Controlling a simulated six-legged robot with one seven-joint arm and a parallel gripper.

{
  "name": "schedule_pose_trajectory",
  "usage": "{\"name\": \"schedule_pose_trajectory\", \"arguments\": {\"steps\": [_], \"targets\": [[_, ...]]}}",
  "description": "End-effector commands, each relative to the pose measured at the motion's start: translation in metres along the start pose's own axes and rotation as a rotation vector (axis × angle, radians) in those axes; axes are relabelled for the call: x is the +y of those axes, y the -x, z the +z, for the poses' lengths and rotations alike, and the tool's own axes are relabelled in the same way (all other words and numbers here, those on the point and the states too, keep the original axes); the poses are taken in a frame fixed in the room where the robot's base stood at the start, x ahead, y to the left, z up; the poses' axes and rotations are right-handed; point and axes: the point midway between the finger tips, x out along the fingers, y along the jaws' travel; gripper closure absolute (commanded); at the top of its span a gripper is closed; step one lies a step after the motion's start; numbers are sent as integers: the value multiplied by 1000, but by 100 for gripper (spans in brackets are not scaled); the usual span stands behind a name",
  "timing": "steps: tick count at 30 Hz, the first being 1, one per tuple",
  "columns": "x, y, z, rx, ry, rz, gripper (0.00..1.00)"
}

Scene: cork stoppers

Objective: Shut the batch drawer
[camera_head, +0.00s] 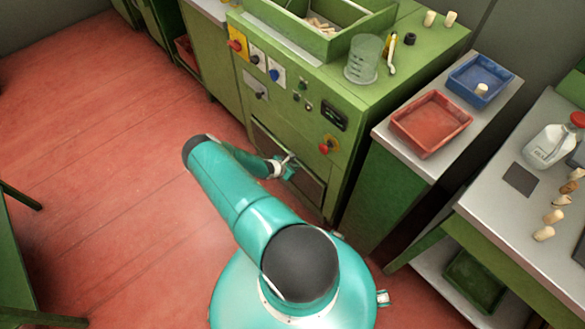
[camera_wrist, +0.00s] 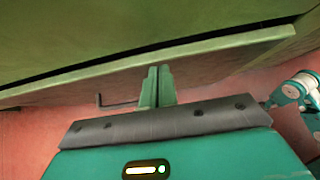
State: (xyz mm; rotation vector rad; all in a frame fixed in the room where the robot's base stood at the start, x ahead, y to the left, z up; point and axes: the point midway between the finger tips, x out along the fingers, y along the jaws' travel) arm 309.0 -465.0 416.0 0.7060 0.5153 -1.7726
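The batch drawer seems to be the low panel (camera_head: 308,188) in the front of the green machine cabinet (camera_head: 345,125), partly hidden by my arm. In the wrist view a wide grey-green drawer front (camera_wrist: 215,62) crosses the picture at a slant. A dark gap runs along its upper edge; I cannot tell how far out it stands. A thin dark bent handle (camera_wrist: 115,102) shows left of my fingers. My gripper (camera_wrist: 157,72) has its two green fingers together with nothing visible between them, tips over the drawer front; contact is unclear. It is small in the head view (camera_head: 287,163).
Switches and knobs (camera_head: 270,75) sit on the cabinet front above my gripper. A red tray (camera_head: 432,122) and blue tray (camera_head: 478,80) stand on a side counter. A bench with a bottle (camera_head: 550,145) and corks is at the right. The red floor (camera_head: 100,150) at left is clear.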

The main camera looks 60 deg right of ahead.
Motion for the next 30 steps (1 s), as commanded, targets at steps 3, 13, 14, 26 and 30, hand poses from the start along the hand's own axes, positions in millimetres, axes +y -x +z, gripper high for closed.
{"name": "schedule_pose_trajectory", "arguments": {"steps": [3, 13, 14, 26, 30], "targets": [[-4, -3, 9, -18, -2, -7, 100], [7, 38, -23, -6, -1, -1, 100], [7, 46, -22, -7, 0, -1, 100], [8, 119, -25, -2, -3, -2, 100], [8, 126, -25, -1, -2, -3, 100]]}}
